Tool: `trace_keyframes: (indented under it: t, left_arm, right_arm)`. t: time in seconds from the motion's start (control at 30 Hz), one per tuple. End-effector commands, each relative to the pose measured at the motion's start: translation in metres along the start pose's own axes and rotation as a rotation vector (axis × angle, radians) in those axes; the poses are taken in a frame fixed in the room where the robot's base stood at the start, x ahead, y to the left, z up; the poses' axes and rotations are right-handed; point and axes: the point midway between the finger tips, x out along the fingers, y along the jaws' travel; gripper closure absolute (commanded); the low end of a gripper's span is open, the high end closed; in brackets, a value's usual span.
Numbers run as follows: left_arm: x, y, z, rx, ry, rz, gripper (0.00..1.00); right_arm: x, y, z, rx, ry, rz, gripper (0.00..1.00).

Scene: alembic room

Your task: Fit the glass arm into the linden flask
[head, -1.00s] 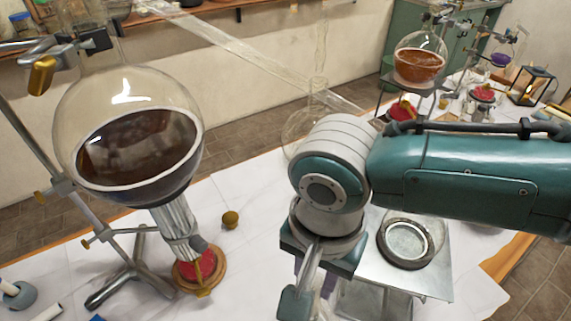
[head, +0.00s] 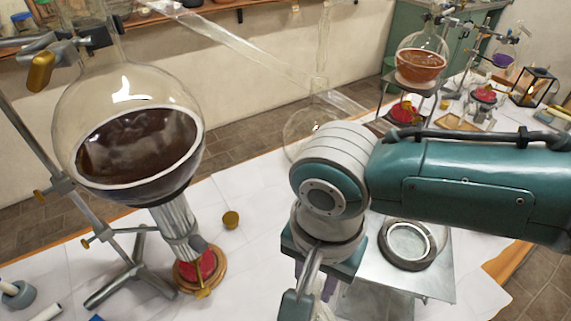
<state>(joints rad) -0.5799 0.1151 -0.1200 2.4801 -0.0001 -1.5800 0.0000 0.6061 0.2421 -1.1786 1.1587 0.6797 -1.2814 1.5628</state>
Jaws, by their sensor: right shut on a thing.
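My right gripper (head: 318,292) points down at the lower middle of the head view. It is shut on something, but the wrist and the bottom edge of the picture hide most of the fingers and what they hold. A long clear glass tube (head: 250,55) slopes down from the upper left to behind my right arm. A clear round flask (head: 302,130) stands behind my wrist, partly hidden. A big round flask (head: 140,150) with dark brown liquid is clamped at the left. I cannot tell which flask is the linden one, or whether the tube is the glass arm. My left gripper is out of view.
A metal stand (head: 128,270) and a red-topped burner (head: 197,268) are under the big flask. A metal platform with a dark ring (head: 408,245) is right of my gripper. An orange-filled flask (head: 420,66) stands farther back.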

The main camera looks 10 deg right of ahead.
Motion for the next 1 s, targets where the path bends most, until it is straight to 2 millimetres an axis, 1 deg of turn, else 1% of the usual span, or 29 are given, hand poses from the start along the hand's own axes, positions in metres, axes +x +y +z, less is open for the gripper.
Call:
trace_keyframes:
  t: [0.43, 1.0]
  left_arm:
    - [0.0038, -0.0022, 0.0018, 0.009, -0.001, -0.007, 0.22]
    - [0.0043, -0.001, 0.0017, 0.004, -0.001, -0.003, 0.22]
  right_arm:
    - [0.0084, 0.0004, -0.0001, 0.001, 0.0, 0.001, 1.0]
    - [0.0093, 0.0002, -0.0003, 0.0, 0.0, 0.0, 1.0]
